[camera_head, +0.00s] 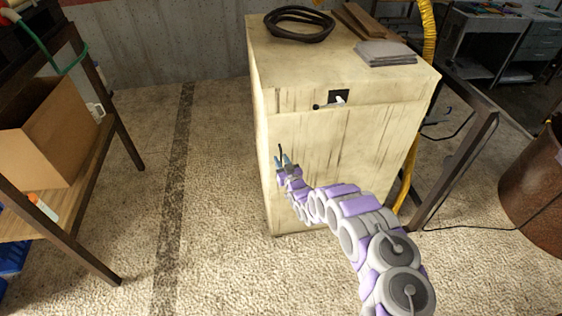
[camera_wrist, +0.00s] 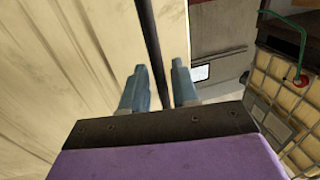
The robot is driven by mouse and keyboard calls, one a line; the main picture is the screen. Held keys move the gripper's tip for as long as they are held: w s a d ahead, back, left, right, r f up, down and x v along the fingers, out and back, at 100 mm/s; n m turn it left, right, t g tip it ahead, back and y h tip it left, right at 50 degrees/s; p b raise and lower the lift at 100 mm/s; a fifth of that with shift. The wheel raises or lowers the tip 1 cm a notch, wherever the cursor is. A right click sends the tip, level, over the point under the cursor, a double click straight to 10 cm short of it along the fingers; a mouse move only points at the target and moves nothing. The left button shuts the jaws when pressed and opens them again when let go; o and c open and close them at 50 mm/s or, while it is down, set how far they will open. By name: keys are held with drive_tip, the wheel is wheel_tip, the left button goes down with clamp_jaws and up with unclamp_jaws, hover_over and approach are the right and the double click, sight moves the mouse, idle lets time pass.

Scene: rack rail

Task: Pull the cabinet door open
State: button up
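The cream cabinet (camera_head: 345,150) stands in the middle of the head view, its streaked door (camera_head: 345,140) facing me and looking shut. A small black and white latch (camera_head: 339,98) sits above the door. My gripper (camera_head: 284,160) is at the door's left side, about mid-height. In the wrist view, the blue-grey fingers (camera_wrist: 160,85) are apart, with a thin dark bar (camera_wrist: 150,40), apparently a handle, running between them. A narrow gap shows beside the bar; any contact near the palm is hidden. The cream cabinet face (camera_wrist: 60,60) fills the left of the wrist view.
A black cable coil (camera_head: 299,24) and grey sheets (camera_head: 386,52) lie on the cabinet. A shelf with a cardboard box (camera_head: 45,135) stands at left. A dark metal frame (camera_head: 462,165) and rusty barrel (camera_head: 538,190) are at right. Floor left of the cabinet is clear.

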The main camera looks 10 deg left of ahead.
drive_tip(key=shift+w+a, duration=0.15)
drive_tip(key=shift+w, duration=0.1)
clamp_jaws()
idle(0.5)
